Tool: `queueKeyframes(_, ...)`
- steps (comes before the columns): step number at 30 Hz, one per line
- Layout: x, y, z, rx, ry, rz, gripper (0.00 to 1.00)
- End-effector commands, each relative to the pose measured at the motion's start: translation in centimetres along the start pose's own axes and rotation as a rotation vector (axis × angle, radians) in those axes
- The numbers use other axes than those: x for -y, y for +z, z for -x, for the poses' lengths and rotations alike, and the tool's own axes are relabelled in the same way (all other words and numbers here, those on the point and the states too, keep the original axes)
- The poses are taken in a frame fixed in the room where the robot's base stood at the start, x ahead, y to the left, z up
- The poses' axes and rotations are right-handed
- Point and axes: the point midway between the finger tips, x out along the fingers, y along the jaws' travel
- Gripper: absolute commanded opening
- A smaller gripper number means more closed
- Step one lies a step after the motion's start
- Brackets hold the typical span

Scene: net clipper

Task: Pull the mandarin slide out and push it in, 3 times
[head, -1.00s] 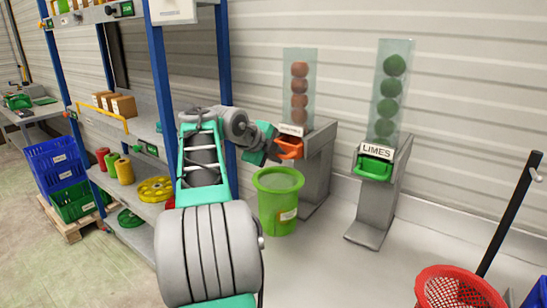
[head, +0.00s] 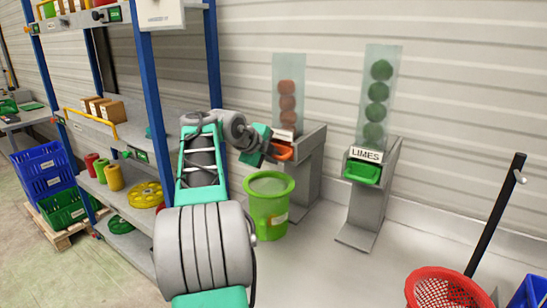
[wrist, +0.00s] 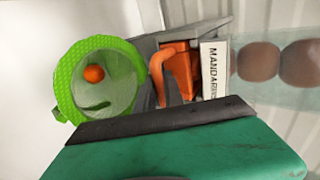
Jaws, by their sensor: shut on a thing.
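The orange mandarin slide (head: 284,153) sits at the front of the grey mandarin stand (head: 310,150), partly hidden by my gripper. My gripper (head: 270,152) is shut on the slide at its left, front side. In the wrist view the slide (wrist: 180,75) shows beside the "MANDARINS" label (wrist: 213,70), beyond the dark edge of my gripper (wrist: 155,120). The grip itself is hidden there, and how far out the slide is cannot be told. Three mandarins (head: 287,103) show in the clear tube. One mandarin (wrist: 93,73) lies in the green bucket (wrist: 66,82).
The green bucket (head: 268,210) stands on the floor below the slide. The limes dispenser (head: 362,205), with its green slide (head: 362,172), is to the right. Shelves (head: 115,190) stand at left. A red basket (head: 440,290) is at lower right. Floor between is clear.

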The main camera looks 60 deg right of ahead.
Motion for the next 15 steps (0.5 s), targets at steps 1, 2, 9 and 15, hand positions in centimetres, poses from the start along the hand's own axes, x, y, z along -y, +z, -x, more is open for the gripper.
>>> queueKeyframes(1, 0.5, 0.3, 0.6, 0.011, -0.013, -0.004, 0.00)
queueKeyframes(2, 0.4, 0.3, 0.7, 0.012, -0.013, -0.004, 0.00)
queueKeyframes(9, -0.7, 0.3, 2.0, 0.013, -0.014, -0.003, 0.00)
queueKeyframes(15, -1.6, 0.3, 3.1, 0.012, -0.012, -0.004, 0.00)
